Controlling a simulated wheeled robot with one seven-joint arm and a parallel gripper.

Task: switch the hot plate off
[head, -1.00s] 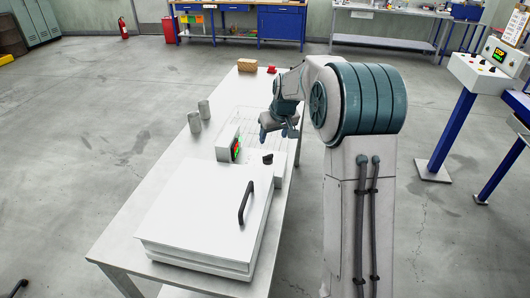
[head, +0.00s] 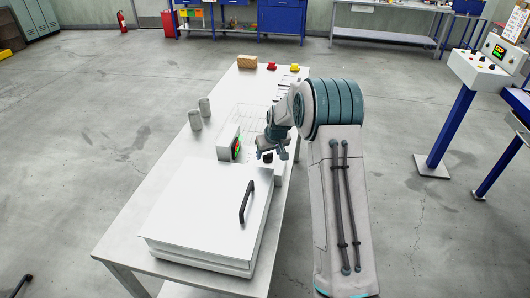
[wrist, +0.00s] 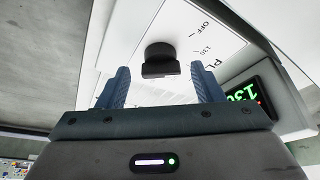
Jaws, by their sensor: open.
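The hot plate's black knob (wrist: 160,58) sits on a white panel (wrist: 185,28) with printed marks, among them "OFF" and "130". I cannot tell which mark the knob points at. A display (wrist: 243,95) beside it shows green digits, partly cut off; it also shows in the head view (head: 235,149). My gripper (wrist: 163,72) is open and empty, its two blue fingers apart on either side of the knob in the wrist view. In the head view my gripper (head: 273,152) is just over the knob (head: 267,157). Contact is not visible.
A white box with a lid (head: 200,208) and black handle (head: 246,201) stands in front on the table (head: 165,195). Two grey cylinders (head: 200,113) stand to the left beside a wire rack (head: 250,118). A wooden block (head: 247,62) and red (head: 272,66) and yellow (head: 294,67) pieces lie behind.

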